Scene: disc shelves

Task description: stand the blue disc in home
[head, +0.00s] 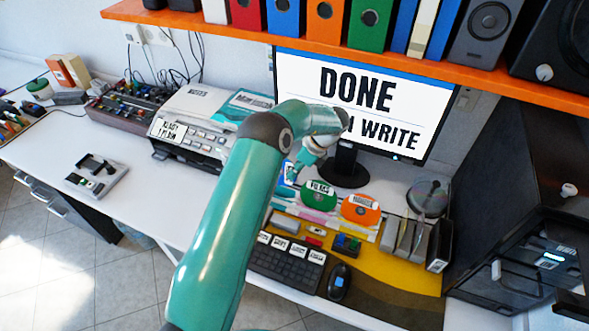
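My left arm crosses the middle of the head view, and its gripper (294,171) points down at the desk beside the monitor's foot. A small blue patch with white (289,174) shows right at the fingertips; it may be the blue disc, mostly hidden by the gripper and arm. Whether the fingers are closed on it cannot be told. A green disc (319,195) and an orange disc (361,209), each with a white label, lie to its right. A grey upright rack (415,242) with slots stands further right; I cannot read "home" on it. My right gripper is not in view.
The monitor (365,100) reads "DONE" and "WRITE". A keyboard (286,264) and mouse (339,282) lie in front on a yellow mat (380,291). A clear disc spindle (428,197) and black cabinet (520,180) stand right. An orange shelf (400,65) overhangs; a printer (195,125) stands left.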

